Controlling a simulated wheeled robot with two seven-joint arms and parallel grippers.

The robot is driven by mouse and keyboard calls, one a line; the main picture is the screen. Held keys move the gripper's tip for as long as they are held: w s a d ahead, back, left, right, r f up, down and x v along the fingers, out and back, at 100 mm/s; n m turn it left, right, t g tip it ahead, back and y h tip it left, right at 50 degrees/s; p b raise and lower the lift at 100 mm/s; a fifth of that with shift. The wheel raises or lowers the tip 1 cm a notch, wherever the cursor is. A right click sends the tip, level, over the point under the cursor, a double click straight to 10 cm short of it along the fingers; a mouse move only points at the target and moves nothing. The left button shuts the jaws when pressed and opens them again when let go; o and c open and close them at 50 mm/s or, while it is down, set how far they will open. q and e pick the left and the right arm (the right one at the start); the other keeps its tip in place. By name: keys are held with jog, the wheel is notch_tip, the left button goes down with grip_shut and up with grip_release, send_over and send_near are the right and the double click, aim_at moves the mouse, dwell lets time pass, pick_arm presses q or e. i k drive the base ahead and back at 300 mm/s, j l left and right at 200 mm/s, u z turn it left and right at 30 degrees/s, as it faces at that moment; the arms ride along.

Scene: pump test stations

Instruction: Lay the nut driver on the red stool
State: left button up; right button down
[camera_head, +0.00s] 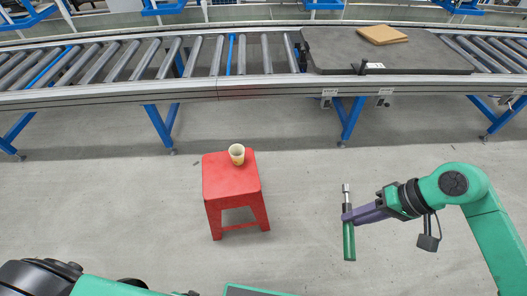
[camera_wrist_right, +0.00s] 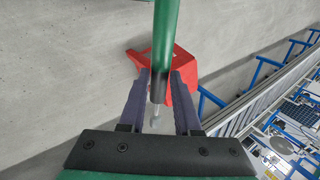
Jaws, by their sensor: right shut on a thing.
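The nut driver (camera_head: 348,238) has a green handle and a metal shaft with a socket end. My right gripper (camera_head: 350,214) is shut on it and holds it in the air to the right of the stool. In the right wrist view the nut driver (camera_wrist_right: 167,40) passes between the two fingers of the right gripper (camera_wrist_right: 160,85). The red stool (camera_head: 224,182) stands on the floor left of the gripper, apart from it. It also shows behind the nut driver in the right wrist view (camera_wrist_right: 183,95). Part of my left arm shows at the lower left; its gripper is out of view.
A small cup (camera_head: 237,154) stands on the stool's top near its far edge. A roller conveyor (camera_head: 215,87) on blue legs runs across the back. On it lie a dark board (camera_head: 440,55) and a brown cardboard piece (camera_head: 382,34). The floor between stool and right gripper is clear.

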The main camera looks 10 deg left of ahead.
aim_at(232, 182)
jog(key=j+z, duration=0.25)
jog(key=j, duration=0.95)
jog(key=j+z, duration=0.3)
jog(key=j, duration=0.9)
jog(key=i+j, duration=0.2)
jog(key=j, duration=0.2)
jog(key=i+j, duration=0.2)
jog(key=j, duration=0.2)
